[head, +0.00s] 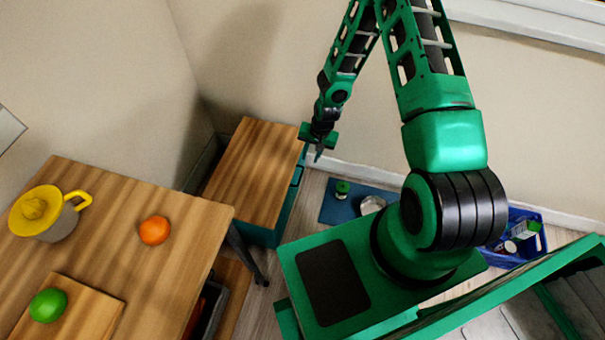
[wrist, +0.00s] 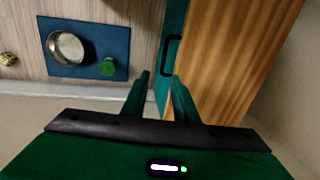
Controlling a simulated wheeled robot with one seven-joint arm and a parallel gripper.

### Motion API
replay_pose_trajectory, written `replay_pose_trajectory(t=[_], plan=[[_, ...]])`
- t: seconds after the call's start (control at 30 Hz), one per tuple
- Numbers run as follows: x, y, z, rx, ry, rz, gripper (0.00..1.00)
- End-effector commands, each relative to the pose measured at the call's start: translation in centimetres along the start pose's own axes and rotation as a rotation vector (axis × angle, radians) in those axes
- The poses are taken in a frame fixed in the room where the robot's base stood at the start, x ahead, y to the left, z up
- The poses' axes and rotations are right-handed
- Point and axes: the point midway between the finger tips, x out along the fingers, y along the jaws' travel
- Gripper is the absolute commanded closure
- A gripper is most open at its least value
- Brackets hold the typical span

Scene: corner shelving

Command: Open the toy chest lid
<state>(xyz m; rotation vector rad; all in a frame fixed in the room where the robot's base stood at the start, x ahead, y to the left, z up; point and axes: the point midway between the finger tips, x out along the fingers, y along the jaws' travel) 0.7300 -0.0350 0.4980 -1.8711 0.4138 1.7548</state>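The toy chest has a brown wooden lid (head: 252,165) and a teal body (head: 262,236). It stands against the back wall in the head view, and the lid lies flat and closed. A dark handle (head: 297,176) sits on its right side. In the wrist view the lid (wrist: 240,55) fills the right, with the black handle (wrist: 168,56) on the teal face beside it. My gripper (head: 319,150) is by the chest's right edge near the back. In the wrist view my gripper (wrist: 159,77) is open and empty, its fingertips short of the handle. Contact with the chest cannot be told.
A blue mat (head: 340,208) with a metal bowl (wrist: 67,47) lies right of the chest. A blue crate (head: 513,258) stands further right.

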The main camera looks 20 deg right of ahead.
Motion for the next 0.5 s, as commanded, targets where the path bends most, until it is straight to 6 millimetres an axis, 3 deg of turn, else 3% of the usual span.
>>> replay_pose_trajectory(t=[0.17,0.5], plan=[[2.1,-0.5,1.0,0.020,-0.008,-0.020,0.74],[5.8,-0.7,1.1,0.023,-0.008,-0.023,0.74]])
